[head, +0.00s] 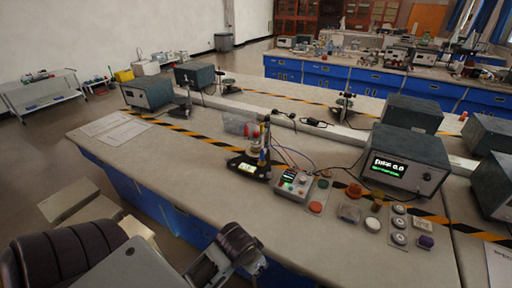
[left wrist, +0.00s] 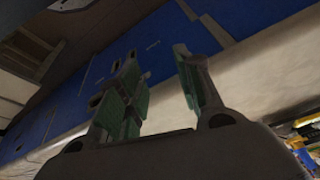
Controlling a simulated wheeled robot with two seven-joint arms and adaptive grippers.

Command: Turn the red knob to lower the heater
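A small grey control box (head: 294,184) with a lit red and green display stands on the bench, with wires running to it. Beside it is a black stand device (head: 248,168) with a lit panel and red parts on its post. A round orange-red piece (head: 316,207) sits at the box's right front; I cannot tell whether it is the red knob. My left gripper (head: 254,264) is at the bench's front edge, apart from these things. In the left wrist view its green-padded fingers (left wrist: 156,60) are spread and empty, facing the blue bench front. My right gripper is out of view.
A large dark instrument (head: 405,160) with a lit screen stands behind right. Round pieces and small blocks (head: 399,224) lie at the right. Black-yellow tape (head: 190,134) crosses the bench. The bench top (head: 170,165) left of the stand is mostly clear.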

